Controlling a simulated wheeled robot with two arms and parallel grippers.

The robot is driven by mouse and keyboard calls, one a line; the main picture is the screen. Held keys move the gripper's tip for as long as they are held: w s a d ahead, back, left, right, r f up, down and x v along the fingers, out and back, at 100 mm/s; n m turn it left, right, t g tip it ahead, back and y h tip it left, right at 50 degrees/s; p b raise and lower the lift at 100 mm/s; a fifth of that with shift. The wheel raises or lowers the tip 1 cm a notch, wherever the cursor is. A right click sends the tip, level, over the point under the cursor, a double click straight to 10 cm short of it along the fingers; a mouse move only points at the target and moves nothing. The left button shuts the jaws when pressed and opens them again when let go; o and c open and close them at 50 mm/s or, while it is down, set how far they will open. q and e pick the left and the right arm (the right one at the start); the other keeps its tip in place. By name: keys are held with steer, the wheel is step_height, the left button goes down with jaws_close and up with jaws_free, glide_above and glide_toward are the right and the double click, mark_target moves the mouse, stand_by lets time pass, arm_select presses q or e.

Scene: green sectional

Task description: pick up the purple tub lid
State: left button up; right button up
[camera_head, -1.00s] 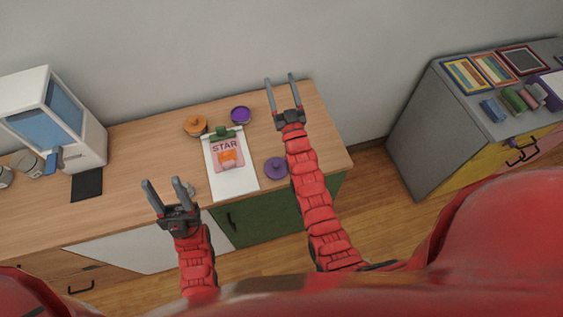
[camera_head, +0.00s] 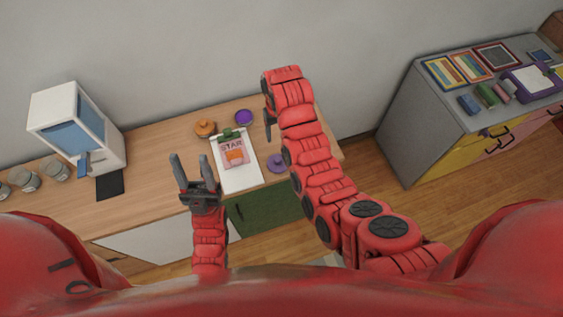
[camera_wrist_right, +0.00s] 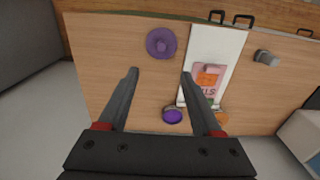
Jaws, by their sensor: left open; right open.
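The purple tub lid (camera_head: 277,163), a flat disc with a small knob, lies on the wooden counter beside the white clipboard (camera_head: 238,180). It also shows whole in the right wrist view (camera_wrist_right: 161,43), beyond my right fingertips. My right gripper (camera_wrist_right: 160,74) is open and empty, pointing down above the counter; in the head view its arm hides most of it. A round purple tub (camera_head: 244,117) stands near the back edge and shows between the fingers in the wrist view (camera_wrist_right: 173,115). My left gripper (camera_head: 191,157) is open and empty, left of the clipboard.
An orange lidded pot (camera_head: 205,128) stands behind the clipboard, which carries a pink STAR sheet (camera_head: 233,152). A white box-shaped machine (camera_head: 75,120), a black mat (camera_head: 110,184) and several jars are at the left. A grey cabinet (camera_head: 400,130) stands apart at the right.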

steer(key=b, duration=1)
glide_above(278, 160)
steer(key=f, duration=1)
steer(key=shift+s+d+f, duration=0.1)
steer(key=shift+d+f, duration=0.2)
steer(key=shift+f, duration=0.75)
steer(key=shift+a+f+p, duration=0.2)
steer(key=shift+f+p, duration=0.5)
steer(key=shift+p, duration=0.45)
steer(key=shift+a+f, duration=0.1)
steer(key=shift+f, duration=0.2)
steer(key=shift+f+p, duration=0.8)
steer(key=shift+f, duration=0.8)
steer(key=shift+w, duration=0.2)
steer(key=shift+c, duration=0.2)
jaws_close()
